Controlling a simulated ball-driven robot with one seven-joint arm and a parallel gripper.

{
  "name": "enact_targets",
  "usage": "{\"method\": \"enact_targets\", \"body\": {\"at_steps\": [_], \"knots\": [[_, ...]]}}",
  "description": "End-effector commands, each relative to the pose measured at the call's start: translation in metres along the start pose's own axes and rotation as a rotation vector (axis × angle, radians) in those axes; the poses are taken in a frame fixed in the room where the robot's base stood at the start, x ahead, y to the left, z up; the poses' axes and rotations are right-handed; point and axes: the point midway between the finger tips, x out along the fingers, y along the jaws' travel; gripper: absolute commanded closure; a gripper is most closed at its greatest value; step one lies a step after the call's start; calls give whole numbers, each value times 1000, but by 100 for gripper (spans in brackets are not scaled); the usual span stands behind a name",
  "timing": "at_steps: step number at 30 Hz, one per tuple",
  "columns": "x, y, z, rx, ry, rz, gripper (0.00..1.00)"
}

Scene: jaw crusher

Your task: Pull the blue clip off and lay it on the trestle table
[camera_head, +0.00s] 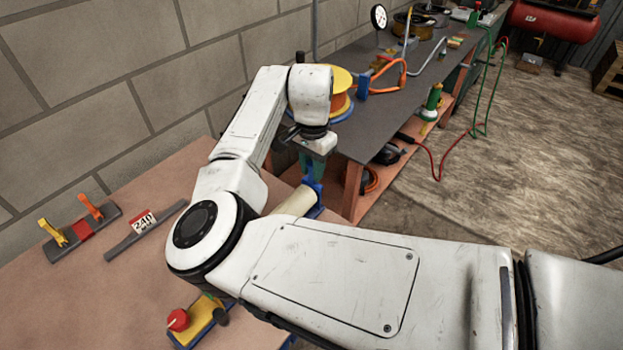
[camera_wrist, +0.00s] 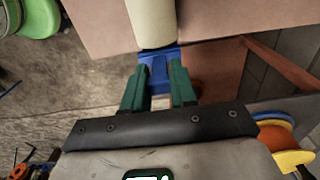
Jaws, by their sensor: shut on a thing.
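The blue clip (camera_head: 313,186) is at the end of a cream cylinder (camera_head: 297,202), by the right edge of the pinkish-brown table (camera_head: 130,290). My arm hides part of the cylinder and table. I cannot tell whether the clip still grips the cylinder. No trestle legs show.
A yellow clip (camera_head: 53,232) and an orange clip (camera_head: 91,208) sit on a grey bar at the left. A grey bar with a "240" label (camera_head: 144,223) lies beside it. A cluttered grey bench (camera_head: 405,95) runs behind.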

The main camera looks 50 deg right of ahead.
Motion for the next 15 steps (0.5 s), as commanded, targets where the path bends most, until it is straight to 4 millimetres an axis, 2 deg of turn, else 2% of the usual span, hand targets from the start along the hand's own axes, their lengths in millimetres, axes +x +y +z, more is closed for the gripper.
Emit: {"method": "enact_targets", "body": {"at_steps": [15], "knots": [[-11,0,0,1,0,0,100]]}}
